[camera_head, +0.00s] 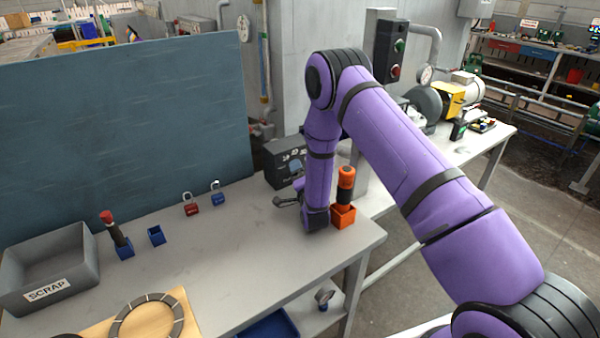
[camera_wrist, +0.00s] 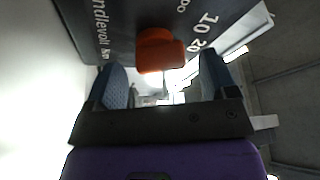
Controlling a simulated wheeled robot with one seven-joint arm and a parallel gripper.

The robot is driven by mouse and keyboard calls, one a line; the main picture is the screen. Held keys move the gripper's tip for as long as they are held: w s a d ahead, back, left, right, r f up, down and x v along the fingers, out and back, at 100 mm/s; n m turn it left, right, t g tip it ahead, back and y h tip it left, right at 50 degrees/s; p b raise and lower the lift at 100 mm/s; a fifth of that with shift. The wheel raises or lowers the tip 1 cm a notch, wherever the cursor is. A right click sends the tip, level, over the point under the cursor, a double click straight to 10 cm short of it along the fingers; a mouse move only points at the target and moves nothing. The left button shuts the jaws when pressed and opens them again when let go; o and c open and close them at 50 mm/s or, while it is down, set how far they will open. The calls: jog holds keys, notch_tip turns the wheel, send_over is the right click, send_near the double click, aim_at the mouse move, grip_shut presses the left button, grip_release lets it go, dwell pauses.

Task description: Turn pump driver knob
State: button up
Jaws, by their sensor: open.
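The pump driver is a dark box (camera_head: 283,155) with white markings, at the back right of the near bench, partly hidden by my arm. In the wrist view its dark face (camera_wrist: 115,30) carries white lettering and numbers. An orange-red knob (camera_wrist: 155,48) sticks out from that face. My gripper (camera_wrist: 162,66) is open, with one finger on each side of the knob in the picture and a gap to both. I cannot tell how deep the knob sits between them. In the head view my gripper (camera_head: 287,201) is low over the bench in front of the box; the knob is not clear there.
An orange holder (camera_head: 343,216) with an orange-and-black tool stands close right of my arm. A red padlock (camera_head: 190,204) and a blue padlock (camera_head: 217,192) stand left of it. A grey scrap bin (camera_head: 50,266) is at far left. The bench middle is clear.

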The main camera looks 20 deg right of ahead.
jog(key=s, duration=0.3)
jog(key=s+f, duration=0.1)
jog(key=s, duration=0.2)
jog(key=shift+s+a+f, duration=0.15)
jog(key=shift+s, duration=0.2)
